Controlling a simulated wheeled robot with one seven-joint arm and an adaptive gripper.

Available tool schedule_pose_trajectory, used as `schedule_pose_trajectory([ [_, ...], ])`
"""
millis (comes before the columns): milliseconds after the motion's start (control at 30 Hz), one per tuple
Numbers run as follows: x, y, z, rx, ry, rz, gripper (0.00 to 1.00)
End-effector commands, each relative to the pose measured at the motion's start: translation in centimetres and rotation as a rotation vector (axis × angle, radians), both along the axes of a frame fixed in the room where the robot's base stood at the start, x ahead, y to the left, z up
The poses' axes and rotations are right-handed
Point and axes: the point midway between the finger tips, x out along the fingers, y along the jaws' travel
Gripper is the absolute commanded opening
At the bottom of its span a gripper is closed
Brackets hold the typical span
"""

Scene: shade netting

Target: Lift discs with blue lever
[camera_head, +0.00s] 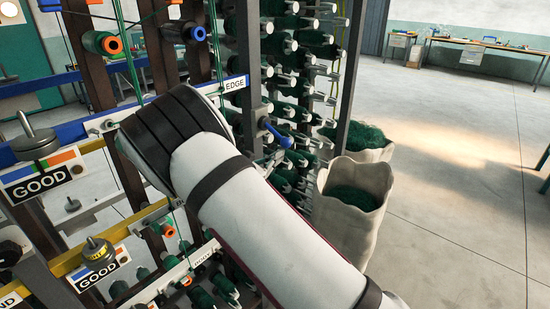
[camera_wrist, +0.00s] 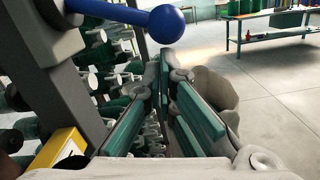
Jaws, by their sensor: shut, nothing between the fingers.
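The blue lever (camera_head: 286,141) has a round blue knob and sticks out from the dark upright beside the EDGE label. My gripper (camera_wrist: 166,68) has green-padded fingers, shut and empty. In that picture the fingertips lie just below the knob, with no contact visible. My arm hides the gripper in the head view. One grey disc weight (camera_head: 35,142) with a stem stands over a GOOD label. A second, yellow-marked disc weight (camera_head: 98,250) sits over a lower GOOD label.
A dark frame upright (camera_wrist: 65,75) stands close left of the gripper. Racks of green yarn spools (camera_head: 300,90) fill the space behind. Pale sacks of green material (camera_head: 350,210) stand to the right. Open floor (camera_head: 460,160) and a workbench (camera_head: 480,48) lie farther right.

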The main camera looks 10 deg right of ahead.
Motion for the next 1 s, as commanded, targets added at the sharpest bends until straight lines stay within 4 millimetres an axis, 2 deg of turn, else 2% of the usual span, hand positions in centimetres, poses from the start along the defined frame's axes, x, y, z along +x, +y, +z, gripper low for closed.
schedule_pose_trajectory([
  [633,-0.8,-0.6,1.1,-0.075,0.1,-0.001,0.0],
  [1000,-2.2,-1.5,3.7,-0.24,0.325,-0.001,0.0],
])
